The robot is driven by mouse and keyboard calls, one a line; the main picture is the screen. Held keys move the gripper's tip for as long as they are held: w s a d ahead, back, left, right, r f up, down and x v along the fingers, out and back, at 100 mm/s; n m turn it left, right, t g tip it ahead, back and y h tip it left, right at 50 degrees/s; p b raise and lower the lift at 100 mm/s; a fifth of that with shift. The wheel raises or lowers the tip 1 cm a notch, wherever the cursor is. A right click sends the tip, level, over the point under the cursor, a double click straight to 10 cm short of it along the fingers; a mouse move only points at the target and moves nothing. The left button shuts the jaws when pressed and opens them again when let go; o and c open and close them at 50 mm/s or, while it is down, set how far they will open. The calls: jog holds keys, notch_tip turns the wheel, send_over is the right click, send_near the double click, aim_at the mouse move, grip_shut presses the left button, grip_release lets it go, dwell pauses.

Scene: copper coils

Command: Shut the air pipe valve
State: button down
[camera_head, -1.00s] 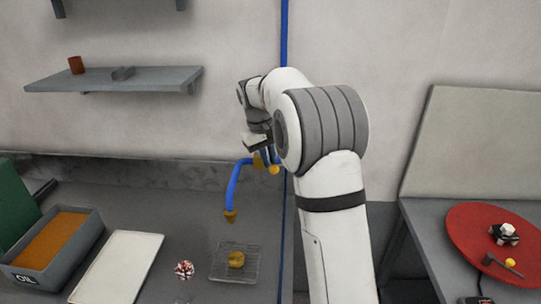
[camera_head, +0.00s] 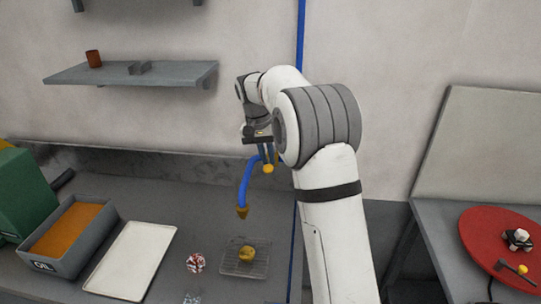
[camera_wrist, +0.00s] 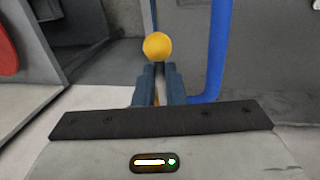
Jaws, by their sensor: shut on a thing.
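The blue air pipe (camera_head: 245,185) bends down from near the wall to a brass nozzle (camera_head: 242,212). The valve lever ends in a yellow ball knob (camera_head: 268,168), which shows just beyond my fingertips in the wrist view (camera_wrist: 157,46). My gripper (camera_head: 265,153) points down beside the pipe. Its blue fingers (camera_wrist: 157,80) are shut on the valve lever, with a sliver of yellow between them. The blue pipe runs just right of the fingers in the wrist view (camera_wrist: 216,55). The valve body is mostly hidden behind my gripper and arm.
Below the nozzle, a copper coil (camera_head: 247,254) sits on a wire rack (camera_head: 231,270). A red-and-white ball (camera_head: 195,262), a pale tray (camera_head: 150,238) and an oil bin (camera_head: 55,258) stand left. A red round plate (camera_head: 478,236) is on the right table. A shelf (camera_head: 190,76) hangs above.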

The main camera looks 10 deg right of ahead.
dwell(0.3)
jog(key=c, duration=1.5)
grip_release()
jog(key=r, duration=0.2)
jog(key=a+r, duration=0.1)
jog(key=r, duration=0.2)
jog(key=r+b, duration=0.1)
jog(key=r, duration=0.1)
jog(key=shift+w+a+r, duration=0.2)
jog(key=shift+a+r, duration=0.1)
